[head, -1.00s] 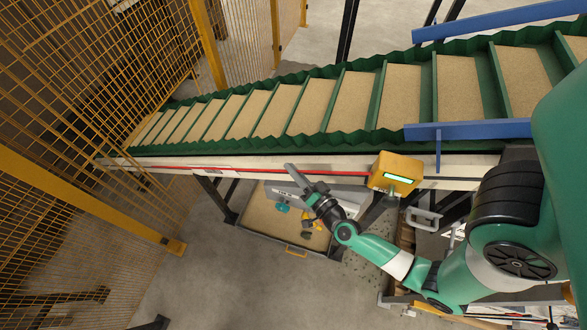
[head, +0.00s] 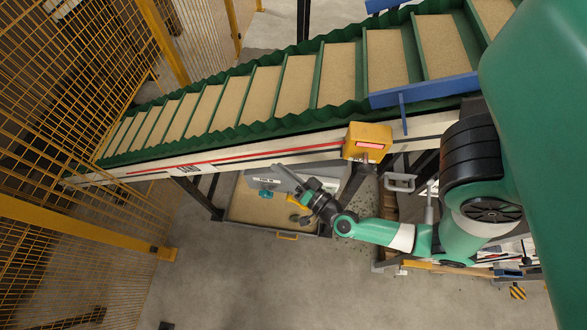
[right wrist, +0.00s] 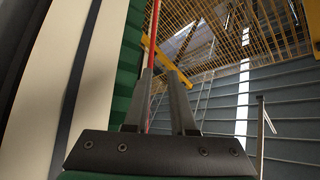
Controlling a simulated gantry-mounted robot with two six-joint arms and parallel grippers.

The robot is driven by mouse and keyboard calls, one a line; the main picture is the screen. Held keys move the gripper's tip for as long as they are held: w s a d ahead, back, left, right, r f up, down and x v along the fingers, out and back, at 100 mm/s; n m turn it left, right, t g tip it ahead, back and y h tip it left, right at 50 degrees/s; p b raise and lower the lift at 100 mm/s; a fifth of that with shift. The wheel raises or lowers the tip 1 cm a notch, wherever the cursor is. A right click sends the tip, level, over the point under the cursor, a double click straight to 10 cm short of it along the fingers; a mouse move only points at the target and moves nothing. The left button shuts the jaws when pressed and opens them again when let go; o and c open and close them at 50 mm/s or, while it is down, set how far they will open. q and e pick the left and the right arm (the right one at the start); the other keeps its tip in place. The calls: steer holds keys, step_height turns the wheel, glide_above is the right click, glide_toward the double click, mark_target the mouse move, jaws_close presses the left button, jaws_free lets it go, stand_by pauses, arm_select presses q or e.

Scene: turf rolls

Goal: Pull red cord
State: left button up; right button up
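The red cord (head: 240,156) runs along the pale side rail of the conveyor (head: 250,140), left of a yellow switch box (head: 368,141). The box's lit panel is red. My right gripper (head: 280,171) is just below the rail, near the cord, pointing up and left. In the right wrist view its two fingers (right wrist: 161,75) stand apart with a gap between them. The cord also shows there (right wrist: 155,35), passing close by the left finger's tip; I cannot tell whether it lies between the fingers. My left gripper is not in view.
A sand-coloured tray (head: 250,208) stands on the floor under the conveyor, with a grey piece and small items over it. Yellow mesh fencing (head: 70,110) closes the left. Blue guard rails (head: 425,90) edge the belt at right. The floor at the lower middle is clear.

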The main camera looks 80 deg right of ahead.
steer(key=v, duration=0.6)
steer(key=shift+s, duration=0.2)
stand_by(0.4)
